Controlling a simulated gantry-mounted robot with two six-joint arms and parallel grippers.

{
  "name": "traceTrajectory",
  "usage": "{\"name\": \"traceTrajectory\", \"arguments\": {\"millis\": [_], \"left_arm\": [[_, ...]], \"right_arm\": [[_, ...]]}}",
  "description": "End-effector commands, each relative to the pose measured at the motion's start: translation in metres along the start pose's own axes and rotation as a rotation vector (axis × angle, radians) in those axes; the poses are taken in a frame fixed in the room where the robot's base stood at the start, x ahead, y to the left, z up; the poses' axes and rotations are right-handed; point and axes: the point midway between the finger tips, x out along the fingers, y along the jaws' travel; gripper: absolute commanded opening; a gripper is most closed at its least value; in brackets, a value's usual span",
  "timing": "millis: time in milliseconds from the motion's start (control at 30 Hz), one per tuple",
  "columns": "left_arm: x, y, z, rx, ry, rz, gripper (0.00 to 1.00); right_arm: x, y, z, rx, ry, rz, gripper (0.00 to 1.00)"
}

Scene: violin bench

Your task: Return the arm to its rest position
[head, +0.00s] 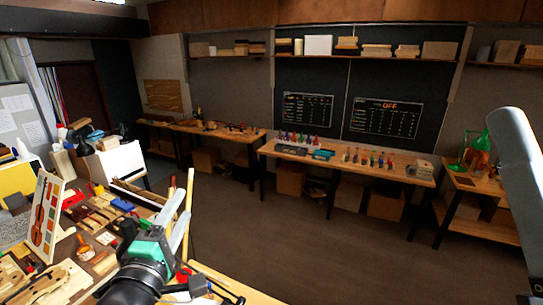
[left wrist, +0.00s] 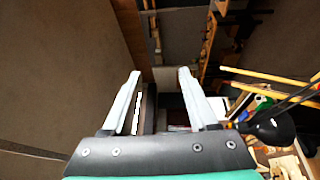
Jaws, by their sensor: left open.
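My left arm comes in at the lower left of the head view, held up over the front of the cluttered workbench (head: 240,284). Its left gripper (head: 184,194) has a green body and two pale fingers pointing up and away. In the left wrist view the fingers of the left gripper (left wrist: 160,73) stand wide apart with nothing between them. A pale link of my right arm stands at the right edge of the head view; the right gripper is out of view.
A violin picture board (head: 44,214), a blue item (head: 122,205) and several small tools crowd the bench at left. In the left wrist view a dark rounded object (left wrist: 272,126) is right of the fingers. Open floor (head: 300,235) lies beyond, before the back tables (head: 345,165).

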Motion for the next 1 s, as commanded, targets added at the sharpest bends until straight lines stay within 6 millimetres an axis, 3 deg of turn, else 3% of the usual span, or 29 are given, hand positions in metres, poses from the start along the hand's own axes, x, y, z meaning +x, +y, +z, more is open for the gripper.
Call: {"name": "traceTrajectory", "arguments": {"millis": [33, 167, 200, 300, 333, 400, 500, 600, 767, 867, 1000], "left_arm": [[-0.015, 0.043, 0.002, 0.097, 0.001, 0.104, 0.59], [-0.075, 0.143, 0.006, 0.425, 0.069, 0.371, 0.59], [-0.099, 0.169, 0.006, 0.541, 0.114, 0.45, 0.59], [-0.163, 0.221, 0.006, 0.87, 0.284, 0.618, 0.59], [-0.177, 0.229, 0.006, 0.964, 0.337, 0.643, 0.59], [-0.196, 0.238, 0.006, 1.157, 0.441, 0.661, 0.59], [-0.197, 0.239, 0.006, 1.358, 0.523, 0.628, 0.59], [-0.196, 0.239, 0.006, 1.458, 0.563, 0.607, 0.59], [-0.196, 0.235, 0.006, 1.484, 0.572, 0.6, 0.59], [-0.197, 0.217, 0.006, 1.482, 0.571, 0.6, 0.59], [-0.201, 0.166, 0.006, 1.481, 0.571, 0.6, 0.59]], "right_arm": [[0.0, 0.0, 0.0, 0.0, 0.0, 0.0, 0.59], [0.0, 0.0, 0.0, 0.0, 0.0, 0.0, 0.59], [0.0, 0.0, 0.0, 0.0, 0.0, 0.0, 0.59], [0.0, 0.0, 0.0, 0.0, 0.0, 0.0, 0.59], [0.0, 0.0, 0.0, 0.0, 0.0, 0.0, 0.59], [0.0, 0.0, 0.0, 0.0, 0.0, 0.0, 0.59], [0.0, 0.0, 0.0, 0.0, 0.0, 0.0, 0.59], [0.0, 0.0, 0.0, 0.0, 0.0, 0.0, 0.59], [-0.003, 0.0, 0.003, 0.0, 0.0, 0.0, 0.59], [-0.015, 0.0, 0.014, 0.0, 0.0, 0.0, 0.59], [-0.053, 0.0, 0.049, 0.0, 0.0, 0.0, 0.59]]}}
